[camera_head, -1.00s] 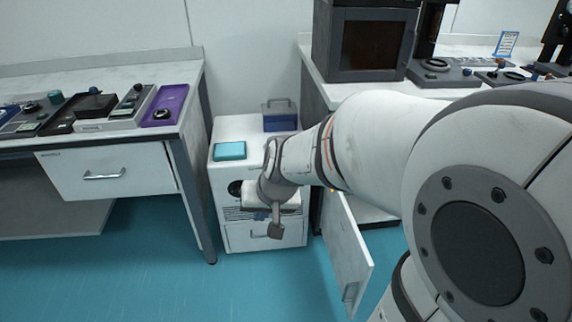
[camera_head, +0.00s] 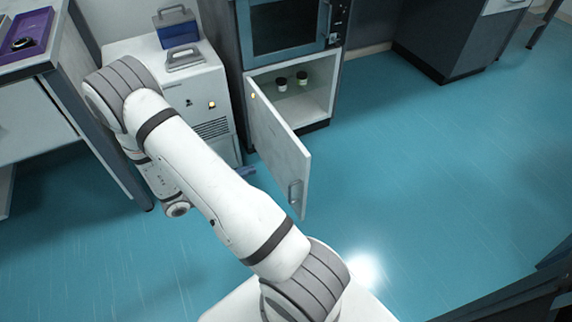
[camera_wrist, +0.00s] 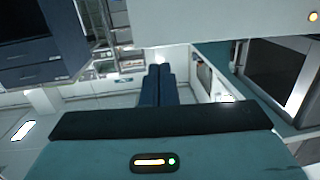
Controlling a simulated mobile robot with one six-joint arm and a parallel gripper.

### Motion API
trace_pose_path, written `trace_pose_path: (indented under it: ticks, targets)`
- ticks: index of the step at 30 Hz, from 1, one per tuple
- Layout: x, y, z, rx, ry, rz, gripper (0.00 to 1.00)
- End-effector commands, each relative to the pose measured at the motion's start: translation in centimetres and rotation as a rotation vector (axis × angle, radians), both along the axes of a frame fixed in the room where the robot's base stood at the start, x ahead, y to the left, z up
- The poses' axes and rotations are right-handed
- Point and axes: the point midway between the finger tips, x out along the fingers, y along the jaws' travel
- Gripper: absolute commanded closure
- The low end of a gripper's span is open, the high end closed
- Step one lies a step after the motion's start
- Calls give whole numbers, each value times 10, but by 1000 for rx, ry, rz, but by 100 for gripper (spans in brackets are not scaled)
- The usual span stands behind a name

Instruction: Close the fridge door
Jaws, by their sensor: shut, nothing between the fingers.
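The fridge is a low white compartment (camera_head: 318,88) under a dark oven-like unit in the head view. Its white door (camera_head: 278,140) stands wide open, hinged on the left and swung toward me. A grey handle (camera_head: 294,192) sits near the door's free edge. Two small dark jars (camera_head: 281,84) (camera_head: 302,78) stand inside. My gripper (camera_wrist: 159,70) shows in the wrist view with its dark blue fingers together and nothing between them. In the head view my arm mostly hides it, to the left of the door. I cannot tell whether it touches the door.
A white cabinet unit (camera_head: 160,62) with a blue box (camera_head: 177,30) on top stands left of the fridge. A table with a purple tray (camera_head: 28,36) is at the far left. The teal floor (camera_head: 420,180) right of the door is clear.

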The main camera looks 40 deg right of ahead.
Motion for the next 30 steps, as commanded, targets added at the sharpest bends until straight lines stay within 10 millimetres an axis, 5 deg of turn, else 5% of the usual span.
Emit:
trace_pose_path:
  ticks: [8,21,30]
  targets:
    - [-17,-15,-3,-68,35,-53,100]
    - [-35,-104,-4,-66,32,-54,100]
    - [-40,-133,-2,-66,33,-50,100]
